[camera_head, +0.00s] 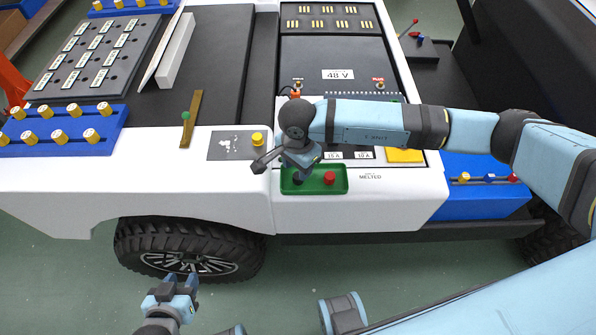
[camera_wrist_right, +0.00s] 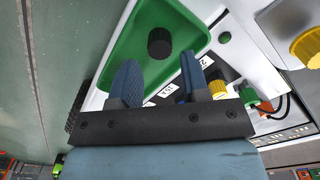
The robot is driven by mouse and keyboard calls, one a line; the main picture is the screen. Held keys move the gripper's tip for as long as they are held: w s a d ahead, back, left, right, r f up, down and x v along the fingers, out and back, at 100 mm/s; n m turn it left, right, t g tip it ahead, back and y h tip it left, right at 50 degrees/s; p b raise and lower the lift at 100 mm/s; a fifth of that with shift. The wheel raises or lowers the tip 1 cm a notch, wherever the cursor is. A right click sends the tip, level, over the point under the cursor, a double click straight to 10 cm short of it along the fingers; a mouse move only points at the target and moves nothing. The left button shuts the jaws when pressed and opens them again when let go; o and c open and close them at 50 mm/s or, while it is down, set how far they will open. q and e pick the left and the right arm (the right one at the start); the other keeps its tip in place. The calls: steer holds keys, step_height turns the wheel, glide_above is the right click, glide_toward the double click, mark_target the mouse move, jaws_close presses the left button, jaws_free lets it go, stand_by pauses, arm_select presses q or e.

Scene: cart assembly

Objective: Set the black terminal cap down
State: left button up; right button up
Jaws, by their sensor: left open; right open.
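The black terminal cap (camera_wrist_right: 160,42) stands in the green tray (camera_wrist_right: 118,70), just beyond and between my right gripper's fingertips in the right wrist view. In the head view the tray (camera_head: 341,188) sits on the white front edge of the cart, and the gripper partly covers the cap (camera_head: 297,180). My right gripper (camera_head: 281,165) is open and empty over the tray's left part, also seen in the wrist view (camera_wrist_right: 160,70). A red cap (camera_head: 330,178) stands in the tray's right part. My left gripper (camera_head: 180,286) is open and empty, low in front of the cart's wheel.
A yellow knob (camera_head: 257,139) stands left of the tray, with a brass bar (camera_head: 192,118) beyond it. Blue racks of yellow knobs (camera_head: 60,141) lie at left. A dark 48 V panel (camera_head: 337,60) lies behind. A yellow block (camera_head: 404,155) is to the right.

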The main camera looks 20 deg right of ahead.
step_height(320, 180, up, 8)
steer(key=s+a+m+g+y, duration=0.1)
steer(key=s+a+g+y, duration=0.2)
steer(key=s+a+y, duration=0.4)
steer(key=s+a+r+m+y, duration=0.4)
steer(key=a+r+m+y, duration=0.5)
steer(key=m+y, duration=0.35)
steer(key=w+d+f+m+t+h, duration=0.35)
steer(key=d+m+t, duration=0.25)
steer(key=m+t, duration=0.65)
steer(key=w+d+f+m+t+h, duration=0.2)
steer(key=d+f+m+t+h, duration=0.4)
steer(key=m, duration=1.2)
steer(key=s+d+f+m+g+h, duration=0.2)
steer(key=s+d+f+m, duration=0.3)
steer(key=f, duration=0.3)
steer(key=s+d+f+m+g+h, duration=0.3)
steer(key=s+f+m, duration=0.3)
steer(key=f+m, duration=0.2)
steer(key=shift+s+d+f+m+h, duration=0.15)
steer(key=shift+s+d+m+h, duration=0.15)
steer(key=shift+d+h, duration=0.55)
